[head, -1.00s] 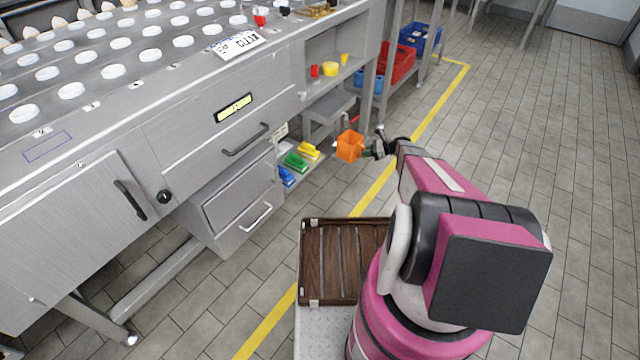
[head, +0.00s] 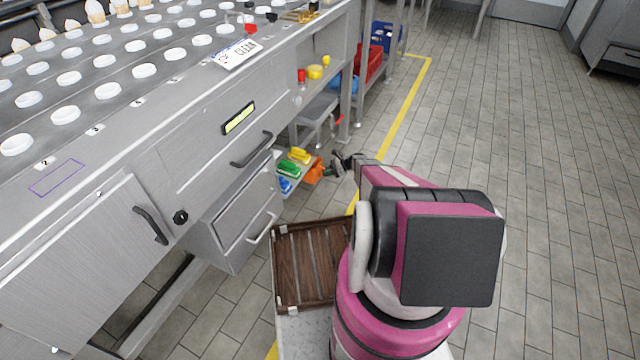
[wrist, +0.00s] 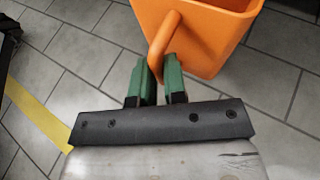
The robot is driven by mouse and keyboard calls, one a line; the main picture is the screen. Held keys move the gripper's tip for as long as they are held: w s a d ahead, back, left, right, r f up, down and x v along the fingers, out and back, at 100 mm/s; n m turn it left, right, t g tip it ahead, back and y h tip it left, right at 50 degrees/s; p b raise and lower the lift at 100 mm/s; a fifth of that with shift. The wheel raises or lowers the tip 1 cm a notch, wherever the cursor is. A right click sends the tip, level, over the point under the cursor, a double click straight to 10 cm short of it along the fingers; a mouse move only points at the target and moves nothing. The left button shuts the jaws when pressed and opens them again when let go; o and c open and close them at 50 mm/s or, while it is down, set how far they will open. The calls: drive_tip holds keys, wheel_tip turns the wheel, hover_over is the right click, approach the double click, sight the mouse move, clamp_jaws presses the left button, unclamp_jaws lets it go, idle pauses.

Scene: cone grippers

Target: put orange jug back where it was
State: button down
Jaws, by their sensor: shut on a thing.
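The orange jug (head: 313,173) is held at the end of my arm, beside the low shelf under the steel counter. In the wrist view the jug (wrist: 205,35) fills the top, with its handle between the green fingers. My gripper (wrist: 160,75) is shut on that handle; it also shows in the head view (head: 330,167). The jug appears off the floor, with floor tiles visible around it in the wrist view. Whether it touches the shelf is too small to tell.
Green (head: 288,167), yellow (head: 301,155) and blue (head: 285,185) items lie on the low shelf beside the jug. An open steel drawer (head: 235,215) is to the left. A wooden crate (head: 310,265) is on my base. The right floor is clear.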

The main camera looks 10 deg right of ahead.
drive_tip(key=shift+f, duration=3.45)
drive_tip(key=shift+f, duration=0.1)
drive_tip(key=c, duration=1.2)
unclamp_jaws()
drive_tip(key=shift+o, duration=0.2)
drive_tip(key=shift+d, duration=0.1)
drive_tip(key=v, duration=1.2)
drive_tip(key=s+a+r+n+g+h, duration=0.1)
drive_tip(key=s+a+r+n+h, duration=0.2)
drive_tip(key=s+r, duration=0.4)
drive_tip(key=s+a+r+n+h, duration=0.1)
drive_tip(key=s+a+r+n, duration=0.3)
drive_tip(key=r, duration=0.6)
drive_tip(key=s+a+r+n+g+h, duration=0.1)
drive_tip(key=s+a+r+n+h, duration=0.15)
drive_tip(key=s+a+r, duration=0.45)
drive_tip(key=s+a+r+n+t+h, duration=0.1)
drive_tip(key=s+r+n+h, duration=0.6)
drive_tip(key=s+r, duration=1.1)
wheel_tip(320, 180, up, 3)
drive_tip(key=shift+a+r+n+t, duration=0.2)
drive_tip(key=shift+a+n+t, duration=0.3)
drive_tip(key=shift+n, duration=0.45)
